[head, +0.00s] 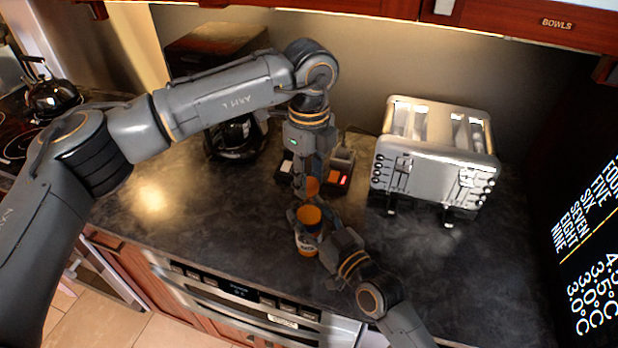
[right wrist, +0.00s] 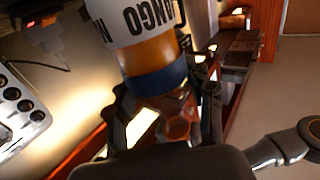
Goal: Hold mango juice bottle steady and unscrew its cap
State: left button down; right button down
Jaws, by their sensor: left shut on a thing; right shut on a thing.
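The mango juice bottle (head: 306,242) stands upright near the counter's front edge, with an orange body and a white label. In the right wrist view the bottle (right wrist: 150,45) shows large label letters and a blue band. My right gripper (head: 319,239) is shut on the bottle from the right; its fingers (right wrist: 168,103) flank the bottle in the wrist view. My left gripper (head: 306,187) points down from above and is shut on the small orange cap (head: 312,187), over the bottle's top. I cannot tell whether the cap still touches the neck.
A silver toaster (head: 436,160) stands right of the bottle. A coffee maker (head: 232,135) and a small dark device with a red light (head: 343,181) stand behind. The counter (head: 150,205) is clear at left. An oven front (head: 240,293) lies below the edge.

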aim_at(309, 183)
pick_arm(q)
jog(key=shift+r, duration=0.1)
jog(key=shift+r, duration=1.95)
pick_arm(e)
jog(key=shift+c, duration=2.1)
grip_release()
jog(key=shift+s+d, duration=0.1)
